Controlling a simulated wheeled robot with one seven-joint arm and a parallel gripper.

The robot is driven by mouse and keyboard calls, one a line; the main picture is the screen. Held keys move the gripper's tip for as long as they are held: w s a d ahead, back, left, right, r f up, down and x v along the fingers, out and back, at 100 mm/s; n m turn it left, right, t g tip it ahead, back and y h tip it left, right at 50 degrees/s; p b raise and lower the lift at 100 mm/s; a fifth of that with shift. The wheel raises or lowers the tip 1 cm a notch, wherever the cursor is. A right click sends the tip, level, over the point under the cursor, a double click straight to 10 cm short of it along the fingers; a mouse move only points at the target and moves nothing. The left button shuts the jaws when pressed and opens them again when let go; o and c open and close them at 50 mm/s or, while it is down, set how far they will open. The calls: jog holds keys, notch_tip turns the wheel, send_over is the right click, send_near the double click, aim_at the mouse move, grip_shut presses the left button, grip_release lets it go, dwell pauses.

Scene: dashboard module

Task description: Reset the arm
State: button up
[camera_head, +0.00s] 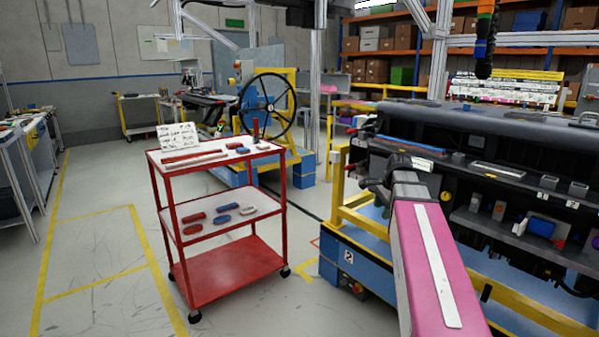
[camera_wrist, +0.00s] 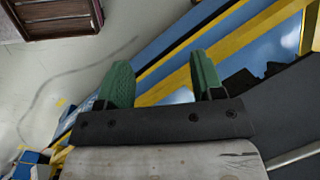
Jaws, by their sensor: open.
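My arm reaches forward over the right part of the head view, with a pink link in front and a dark wrist past it. My gripper shows in the wrist view (camera_wrist: 162,84), with two green fingers spread apart and nothing between them. Below the fingers are the blue and yellow frame of the dashboard stand and grey floor. In the head view the fingers are too small and hidden to make out.
A red three-shelf cart (camera_head: 222,267) with tools stands left of my arm. The black dashboard module (camera_head: 475,128) sits on a blue and yellow stand (camera_head: 375,268) at right, close to my arm. A steering wheel (camera_head: 267,103) stands behind the cart.

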jog(key=s+a+f+n, duration=0.3)
jog(key=s+f+n, duration=0.2)
jog(key=f, duration=0.3)
jog(key=s+a+f+n+g+h, duration=0.1)
jog(key=s+a+f+n, duration=0.3)
jog(key=f, duration=0.5)
jog(key=s+a+f+n, duration=0.4)
jog(key=s+f+n, duration=0.2)
jog(key=f, duration=0.2)
jog(key=shift+f+n+g+h, duration=0.3)
jog(key=shift+n+g+h, duration=0.1)
